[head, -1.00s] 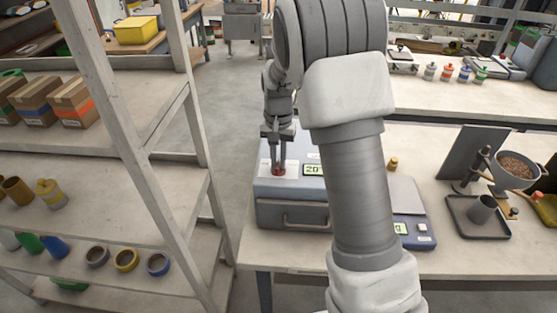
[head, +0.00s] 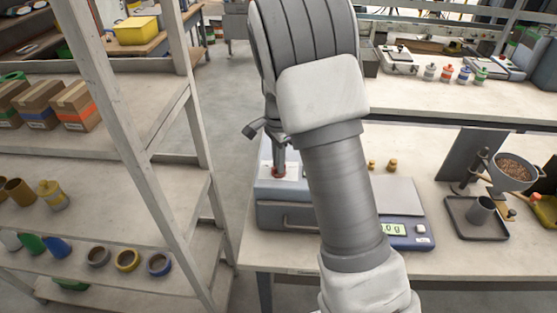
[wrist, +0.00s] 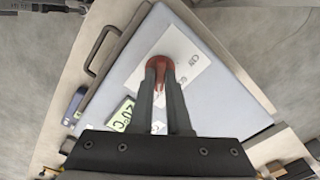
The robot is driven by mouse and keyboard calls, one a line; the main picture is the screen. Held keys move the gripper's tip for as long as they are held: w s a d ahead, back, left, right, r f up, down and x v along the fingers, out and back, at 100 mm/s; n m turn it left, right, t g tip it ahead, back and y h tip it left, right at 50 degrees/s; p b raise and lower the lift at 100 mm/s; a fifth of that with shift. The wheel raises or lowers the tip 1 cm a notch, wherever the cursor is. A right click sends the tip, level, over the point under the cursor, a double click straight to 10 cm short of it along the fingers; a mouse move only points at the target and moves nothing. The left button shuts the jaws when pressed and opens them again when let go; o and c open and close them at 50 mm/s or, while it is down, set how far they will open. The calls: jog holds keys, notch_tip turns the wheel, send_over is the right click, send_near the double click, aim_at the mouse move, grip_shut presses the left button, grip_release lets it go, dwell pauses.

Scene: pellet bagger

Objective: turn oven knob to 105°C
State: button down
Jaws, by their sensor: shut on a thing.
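The oven is a low blue-grey box (head: 290,214) with a front handle, at the left end of the bench; its top fills much of the wrist view (wrist: 128,78). A red knob (wrist: 175,42) stands on a white marked card (wrist: 197,70) on its top. My gripper (wrist: 160,64) is shut on the knob from above; in the head view my gripper (head: 279,167) is partly hidden by my arm. The oven's green display (wrist: 121,115) shows in the wrist view and seems to read 20°C. The dial marks are too small to read surely.
A scale (head: 400,197) stands just right of the oven, with two small brass weights (head: 391,165) behind it. A tray (head: 475,228) with a grey cup and a pellet hopper (head: 514,170) are further right. A shelf rack (head: 150,125) stands close on the left.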

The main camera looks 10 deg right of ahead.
jog(key=shift+w+r+m, duration=0.1)
jog(key=shift+m, duration=0.4)
jog(key=c, duration=0.9)
grip_release()
notch_tip(320, 180, up, 17)
jog(key=shift+r, duration=0.2)
